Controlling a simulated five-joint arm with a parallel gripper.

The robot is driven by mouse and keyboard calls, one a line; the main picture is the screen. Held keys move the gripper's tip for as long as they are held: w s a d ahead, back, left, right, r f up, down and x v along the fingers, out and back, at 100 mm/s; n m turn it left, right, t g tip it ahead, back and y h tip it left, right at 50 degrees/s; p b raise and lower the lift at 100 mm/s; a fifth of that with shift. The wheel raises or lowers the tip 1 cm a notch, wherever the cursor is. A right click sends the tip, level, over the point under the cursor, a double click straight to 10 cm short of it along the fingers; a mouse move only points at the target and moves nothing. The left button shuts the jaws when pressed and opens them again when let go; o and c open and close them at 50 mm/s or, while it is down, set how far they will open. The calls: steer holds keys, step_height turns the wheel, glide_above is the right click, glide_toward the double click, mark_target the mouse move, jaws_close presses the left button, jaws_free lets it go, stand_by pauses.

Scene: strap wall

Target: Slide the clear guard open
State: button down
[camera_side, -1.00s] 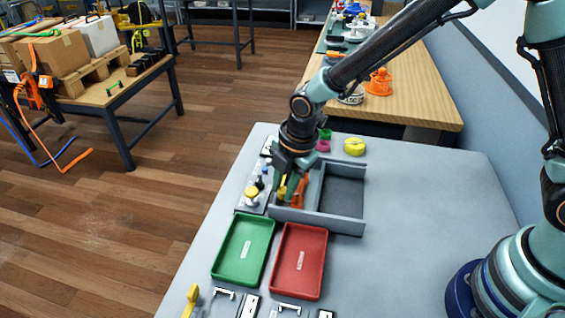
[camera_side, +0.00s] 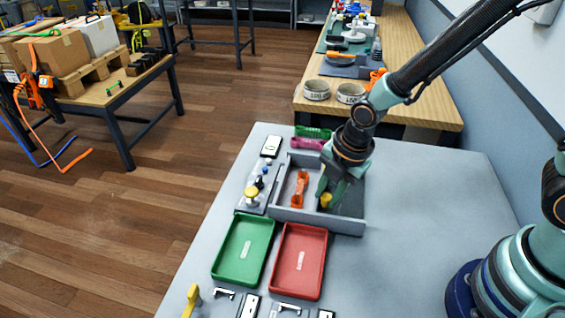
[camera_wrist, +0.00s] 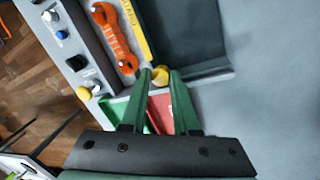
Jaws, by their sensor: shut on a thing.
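The grey box (camera_side: 345,227) stands on the grey table, with an orange part (camera_side: 300,189) uncovered in its left section. The orange part also shows in the wrist view (camera_wrist: 115,38). The guard's yellow strip with lettering (camera_wrist: 135,27) runs beside it, and a dark area (camera_wrist: 183,35) lies to its right. The clear pane itself is hard to make out. My gripper (camera_side: 328,197) is over the middle of the box. In the wrist view its fingers (camera_wrist: 161,84) are shut on a yellow knob (camera_wrist: 160,75), which also shows in the side view (camera_side: 326,200).
A panel with a yellow button (camera_side: 251,193) and other controls adjoins the box on the left. A green tray (camera_side: 243,250) and a red tray (camera_side: 299,262) lie in front. Green (camera_side: 313,132) and magenta (camera_side: 308,144) items sit behind. The table to the right is clear.

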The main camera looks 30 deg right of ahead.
steer(key=shift+s+d, duration=0.15)
steer(key=shift+d, duration=0.05)
steer(key=c, duration=0.7)
jaws_free()
steer(key=shift+o, duration=0.2)
steer(key=shift+r, duration=0.4)
steer(key=v, duration=1.1)
steer(key=shift+s+r, duration=0.1)
